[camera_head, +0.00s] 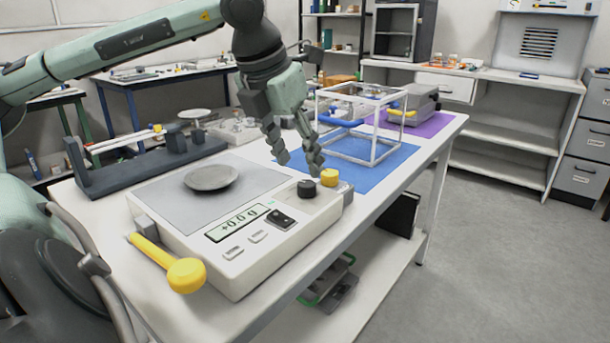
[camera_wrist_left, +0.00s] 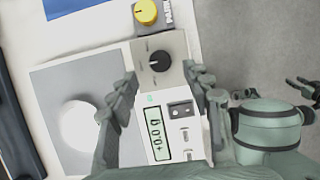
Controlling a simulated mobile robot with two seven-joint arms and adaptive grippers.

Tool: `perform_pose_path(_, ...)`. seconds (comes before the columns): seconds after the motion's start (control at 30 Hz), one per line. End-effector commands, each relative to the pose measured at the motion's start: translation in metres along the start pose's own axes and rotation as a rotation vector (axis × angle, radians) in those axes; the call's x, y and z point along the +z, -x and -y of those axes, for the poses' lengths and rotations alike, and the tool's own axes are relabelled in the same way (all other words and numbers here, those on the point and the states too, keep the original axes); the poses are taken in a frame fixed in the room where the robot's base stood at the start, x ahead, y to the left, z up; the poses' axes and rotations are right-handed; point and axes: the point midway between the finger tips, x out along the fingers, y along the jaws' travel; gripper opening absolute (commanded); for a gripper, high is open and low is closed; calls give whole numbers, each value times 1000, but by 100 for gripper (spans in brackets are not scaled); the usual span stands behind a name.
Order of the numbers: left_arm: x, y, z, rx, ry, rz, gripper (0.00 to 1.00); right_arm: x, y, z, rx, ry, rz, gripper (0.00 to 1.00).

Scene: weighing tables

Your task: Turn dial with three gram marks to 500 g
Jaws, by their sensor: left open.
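The white scale (camera_head: 245,240) stands on the near table, its display reading +0.0 g. A black dial (camera_head: 306,189) sits at its far right corner and also shows in the left wrist view (camera_wrist_left: 159,61), with small marks around it too fine to read. A yellow knob (camera_head: 329,177) is just beyond it, also in the left wrist view (camera_wrist_left: 146,12). My left gripper (camera_head: 299,163) is open and empty, pointing down above the black dial; its fingers flank the dial side in the left wrist view. Dark finger-like parts (camera_wrist_left: 304,89) at that view's right edge look like my right gripper; their opening is unclear.
A round pan (camera_head: 211,178) sits on the scale. A yellow-ended lever (camera_head: 186,275) sticks out at the near left. A clear-sided white frame (camera_head: 374,158) stands on a blue mat (camera_head: 390,172) beyond the dial.

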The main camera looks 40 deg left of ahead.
Motion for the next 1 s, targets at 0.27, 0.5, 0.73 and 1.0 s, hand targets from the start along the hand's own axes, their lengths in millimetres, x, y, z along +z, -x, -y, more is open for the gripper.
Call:
perform_pose_path(0.27, 0, -42, 1, -2, -1, -3, 49, -4, 7, -4, 6, 0, -12, 40)
perform_pose_path(0.5, 0, -54, 0, -1, -1, -1, 49, 1, 0, -3, 4, 1, 1, 40)
perform_pose_path(0.73, 0, -54, 0, -1, -1, -1, 43, 3, -2, 0, 1, 4, 6, 40)
perform_pose_path(1.0, 0, -54, 0, -1, -1, 0, 10, 0, 0, 0, -1, 2, -1, 40)
